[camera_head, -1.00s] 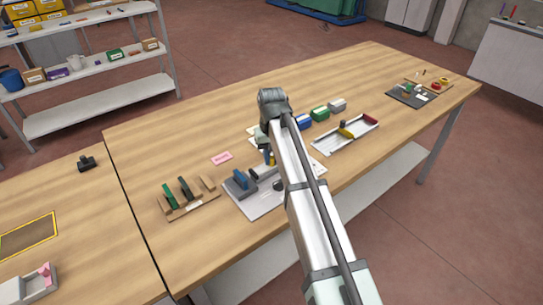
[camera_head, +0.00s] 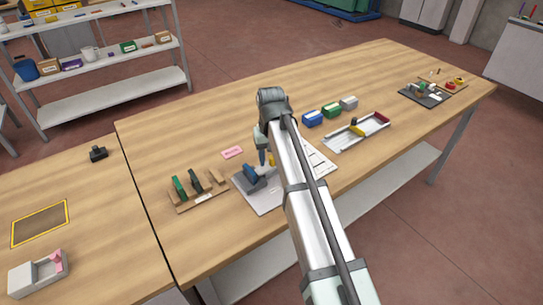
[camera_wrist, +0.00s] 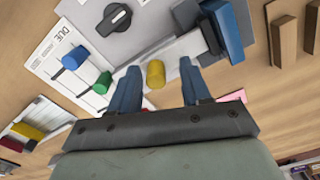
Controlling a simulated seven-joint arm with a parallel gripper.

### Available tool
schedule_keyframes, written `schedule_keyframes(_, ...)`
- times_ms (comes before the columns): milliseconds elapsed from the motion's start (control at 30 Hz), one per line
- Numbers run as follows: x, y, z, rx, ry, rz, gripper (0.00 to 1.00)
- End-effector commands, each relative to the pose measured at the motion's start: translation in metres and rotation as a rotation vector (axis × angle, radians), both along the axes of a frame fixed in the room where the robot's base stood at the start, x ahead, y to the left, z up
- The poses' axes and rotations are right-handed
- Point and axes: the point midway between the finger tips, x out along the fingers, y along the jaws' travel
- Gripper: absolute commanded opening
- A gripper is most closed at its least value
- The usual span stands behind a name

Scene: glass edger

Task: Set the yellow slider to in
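The yellow slider shows in the wrist view as a short yellow cylinder (camera_wrist: 155,74) beside a pale bar on the grey plate (camera_wrist: 153,22). In the head view a bit of yellow (camera_head: 271,160) shows at the fingers, mostly hidden by my arm. My gripper (camera_wrist: 160,88) is open, with its two blue-grey fingers on either side of the yellow cylinder in the picture. I see gaps on both sides; I cannot tell how far above it the fingertips are. In the head view the fingers (camera_head: 263,156) point down over the plate.
A blue block (camera_wrist: 226,30) stands on the plate close to the fingers. A black knob (camera_wrist: 115,19) and blue (camera_wrist: 75,58) and green (camera_wrist: 103,83) pegs are nearby. A wooden rack (camera_head: 198,190) stands left; a tray (camera_head: 345,140) with another yellow piece lies right.

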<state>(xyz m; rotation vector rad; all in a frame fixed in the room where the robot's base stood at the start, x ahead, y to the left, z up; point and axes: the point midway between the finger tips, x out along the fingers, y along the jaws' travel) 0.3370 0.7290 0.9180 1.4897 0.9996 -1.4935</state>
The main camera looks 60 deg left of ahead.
Motion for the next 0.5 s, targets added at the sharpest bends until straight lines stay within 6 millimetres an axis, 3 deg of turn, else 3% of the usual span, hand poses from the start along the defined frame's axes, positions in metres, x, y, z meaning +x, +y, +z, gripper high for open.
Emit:
schedule_keyframes(267,0.001,0.0,0.003,0.0,-0.002,-0.001,0.47)
schedule_keyframes(500,0.002,0.001,0.033,0.002,-0.003,-0.001,0.47)
